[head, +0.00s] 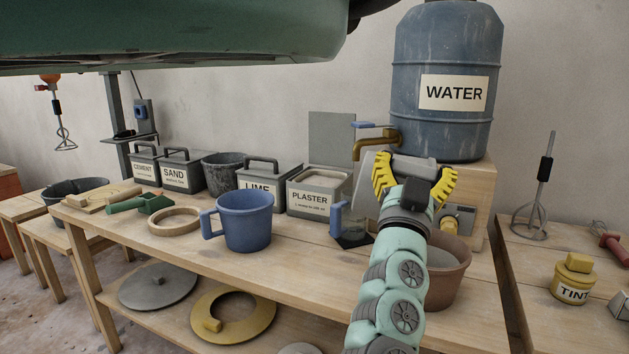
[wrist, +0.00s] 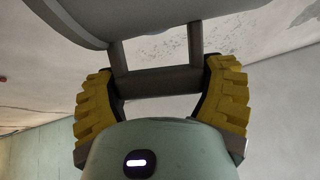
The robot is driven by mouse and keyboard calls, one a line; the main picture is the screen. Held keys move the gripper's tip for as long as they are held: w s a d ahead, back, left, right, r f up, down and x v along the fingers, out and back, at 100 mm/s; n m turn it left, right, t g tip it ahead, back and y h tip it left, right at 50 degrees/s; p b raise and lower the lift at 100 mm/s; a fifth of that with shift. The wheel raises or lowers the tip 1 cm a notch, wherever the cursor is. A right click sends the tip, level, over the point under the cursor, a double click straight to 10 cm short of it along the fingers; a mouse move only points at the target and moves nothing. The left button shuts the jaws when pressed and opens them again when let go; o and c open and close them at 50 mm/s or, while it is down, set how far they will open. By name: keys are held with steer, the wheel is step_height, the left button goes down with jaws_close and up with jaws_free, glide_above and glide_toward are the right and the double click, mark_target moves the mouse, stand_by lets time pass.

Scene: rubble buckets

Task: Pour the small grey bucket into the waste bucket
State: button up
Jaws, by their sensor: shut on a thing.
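My gripper (head: 414,180) is raised over the right part of the bench, in front of the brass tap. Its yellow fingers are shut on the handle bar of a grey bucket (head: 397,165). In the wrist view the handle (wrist: 160,82) lies between the fingers, and two posts join it to the rounded grey body (wrist: 170,20). The bucket's mouth and contents are hidden. No bucket carries a readable waste label. A dark bucket (head: 222,174) stands at the back of the bench, and a dark tub (head: 75,190) is at the far left. I cannot tell which is the waste bucket.
A blue mug-like bucket (head: 246,222) stands mid-bench. A terracotta pot (head: 450,280) is partly behind my arm. Lime (head: 268,184) and plaster (head: 314,194) boxes line the back. The water barrel (head: 445,60) stands behind my gripper.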

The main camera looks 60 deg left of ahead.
steer(key=s+a+r+n+g+y+p, duration=0.3)
steer(key=s+a+n+g+y+p, duration=0.6)
steer(key=n, duration=0.6)
step_height(320, 180, down, 10)
steer(key=n+g+h+p, duration=0.4)
steer(key=n+g+p, duration=0.1)
steer(key=n+p, duration=0.6)
steer(key=shift+w+a+r+n+h, duration=0.2)
steer(key=shift+w+a+n+h, duration=0.15)
steer(key=shift+n, duration=0.65)
